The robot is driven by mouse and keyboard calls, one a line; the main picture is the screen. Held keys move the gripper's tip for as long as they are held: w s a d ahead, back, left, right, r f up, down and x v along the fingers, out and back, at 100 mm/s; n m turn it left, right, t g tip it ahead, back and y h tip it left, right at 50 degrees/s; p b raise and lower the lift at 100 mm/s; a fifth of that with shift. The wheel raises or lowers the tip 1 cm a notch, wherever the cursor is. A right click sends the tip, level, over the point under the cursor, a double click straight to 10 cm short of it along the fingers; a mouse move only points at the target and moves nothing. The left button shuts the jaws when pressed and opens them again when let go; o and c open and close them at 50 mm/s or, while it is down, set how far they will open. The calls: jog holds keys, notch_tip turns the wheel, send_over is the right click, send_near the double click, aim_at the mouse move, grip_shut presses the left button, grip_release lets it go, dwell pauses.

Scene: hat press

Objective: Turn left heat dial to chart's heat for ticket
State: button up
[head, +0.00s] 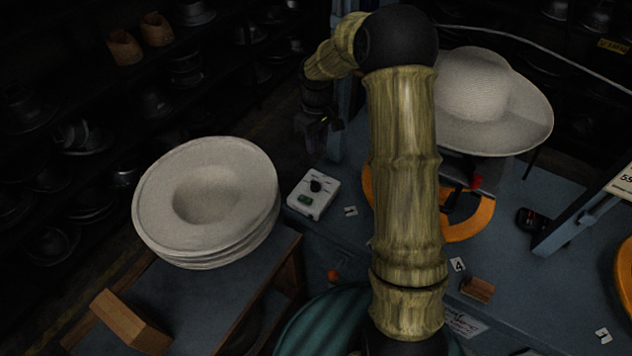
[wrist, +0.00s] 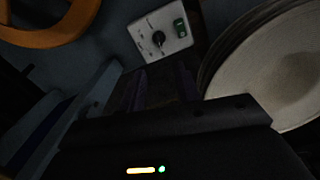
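The heat dial (head: 316,186) is a black knob on a white control box (head: 301,203) with a small green display, at the left edge of the blue bench. In the wrist view the dial (wrist: 158,38) shows on the box's face among small marks too small to read. My gripper (head: 318,122) is above and behind the box in the head view, dark and apart from it. In the wrist view my gripper's fingers (wrist: 163,86) are dim, look spread, and hold nothing visible. A pale card with writing (head: 465,324), possibly the ticket, lies at the front. A partly cut-off white sign (head: 624,183) may be the chart.
A stack of pale hats (head: 246,165) stands on a side table left of the box. A wide-brimmed hat (head: 484,95) sits on the press behind my arm, above an orange ring (head: 480,222). A wooden block (head: 478,290) and a blue frame post (head: 575,222) stand to the right.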

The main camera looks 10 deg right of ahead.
aim_at(316, 183)
jog(key=shift+w+d+f, duration=0.1)
jog(key=shift+w+f, duration=0.15)
jog(key=shift+w, duration=0.15)
jog(key=shift+f, duration=0.15)
notch_tip(316, 183, down, 17)
jog(key=p, duration=0.4)
jog(key=shift+f, duration=0.1)
grip_shut()
